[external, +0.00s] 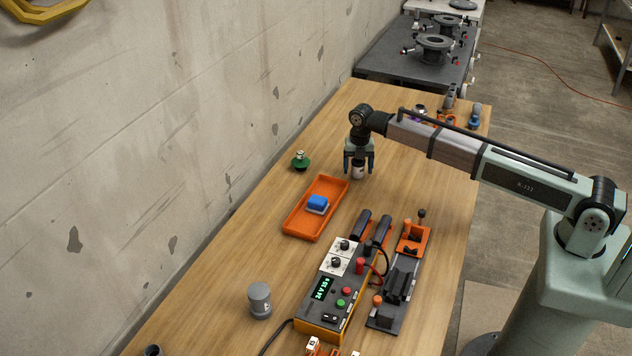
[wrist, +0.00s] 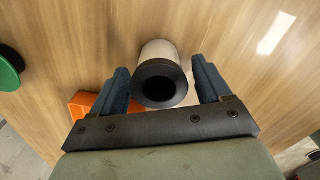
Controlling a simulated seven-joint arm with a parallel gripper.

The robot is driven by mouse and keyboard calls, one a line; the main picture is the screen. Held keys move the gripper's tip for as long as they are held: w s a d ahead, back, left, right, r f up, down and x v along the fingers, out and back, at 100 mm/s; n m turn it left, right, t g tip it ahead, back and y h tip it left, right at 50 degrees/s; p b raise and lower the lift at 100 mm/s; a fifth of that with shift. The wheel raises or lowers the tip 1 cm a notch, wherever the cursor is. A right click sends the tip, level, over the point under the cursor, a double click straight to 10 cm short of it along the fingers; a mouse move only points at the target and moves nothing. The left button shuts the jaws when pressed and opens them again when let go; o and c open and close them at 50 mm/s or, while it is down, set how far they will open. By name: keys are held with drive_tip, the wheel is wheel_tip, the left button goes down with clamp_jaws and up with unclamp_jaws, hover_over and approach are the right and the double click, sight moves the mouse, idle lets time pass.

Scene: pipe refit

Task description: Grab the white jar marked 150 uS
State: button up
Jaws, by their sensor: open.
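A white jar with a dark top (external: 358,171) stands on the wooden table, just under my gripper (external: 359,166). In the wrist view the jar (wrist: 158,50) shows its white side and its dark round top, between the two blue fingers of my gripper (wrist: 163,88). The fingers are open, one on each side of the jar, with a gap visible on both sides. The 150 uS mark is not readable in either view.
An orange tray (external: 291,221) with a blue-topped block (external: 317,203) lies nearby. A green knobbed part (external: 300,161) stands to the left. A control box (external: 327,306) and a black fixture (external: 397,287) are nearer the camera. A grey jar (external: 260,301) stands at lower left.

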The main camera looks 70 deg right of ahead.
drive_tip(key=shift+f, duration=0.6)
drive_tip(key=c, duration=1.1)
drive_tip(key=shift+o, duration=0.2)
